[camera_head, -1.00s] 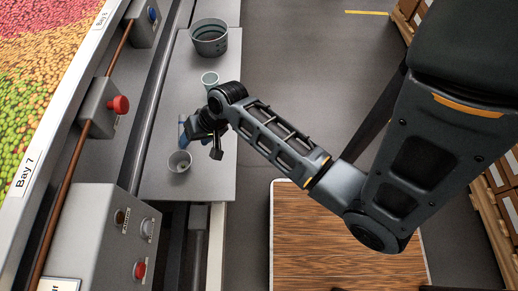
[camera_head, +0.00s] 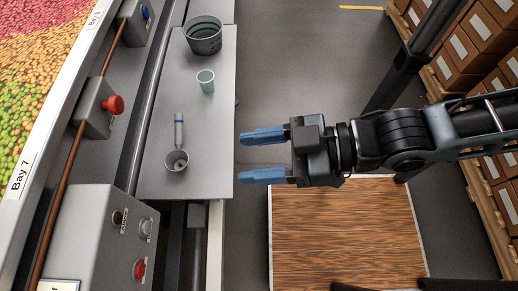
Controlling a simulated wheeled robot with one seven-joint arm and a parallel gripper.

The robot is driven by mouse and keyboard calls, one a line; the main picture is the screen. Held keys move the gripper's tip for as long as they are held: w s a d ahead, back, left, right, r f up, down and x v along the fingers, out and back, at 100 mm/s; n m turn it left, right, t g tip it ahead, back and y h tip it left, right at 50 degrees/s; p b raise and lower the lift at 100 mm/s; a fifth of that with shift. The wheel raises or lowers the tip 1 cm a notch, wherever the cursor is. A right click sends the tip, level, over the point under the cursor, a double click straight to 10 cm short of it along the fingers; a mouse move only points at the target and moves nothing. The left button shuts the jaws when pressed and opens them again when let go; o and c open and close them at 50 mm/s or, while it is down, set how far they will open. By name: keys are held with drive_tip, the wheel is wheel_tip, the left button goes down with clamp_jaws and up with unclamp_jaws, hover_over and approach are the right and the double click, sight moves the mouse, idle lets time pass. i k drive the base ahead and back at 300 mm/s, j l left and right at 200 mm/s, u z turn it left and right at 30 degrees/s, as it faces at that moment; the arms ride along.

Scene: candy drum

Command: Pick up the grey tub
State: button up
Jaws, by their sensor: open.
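The grey tub (camera_head: 204,45) stands upright at the far end of the grey metal shelf (camera_head: 152,172). It is wide, round and open at the top. My gripper (camera_head: 241,157) has two blue fingers, spread apart and pointing left, with nothing between them. It is right of the shelf's near part in the picture, well apart from the tub. No part of the tub is hidden by my arm.
A pale green cup (camera_head: 206,83) stands on the shelf just nearer than the tub. A grey scoop (camera_head: 176,161) with a blue-marked handle lies nearer still. Left are control boxes with a red button (camera_head: 113,104). Stacked cartons (camera_head: 466,50) stand at right.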

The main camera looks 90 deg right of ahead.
sight(203, 33)
drive_tip(key=z, duration=1.55)
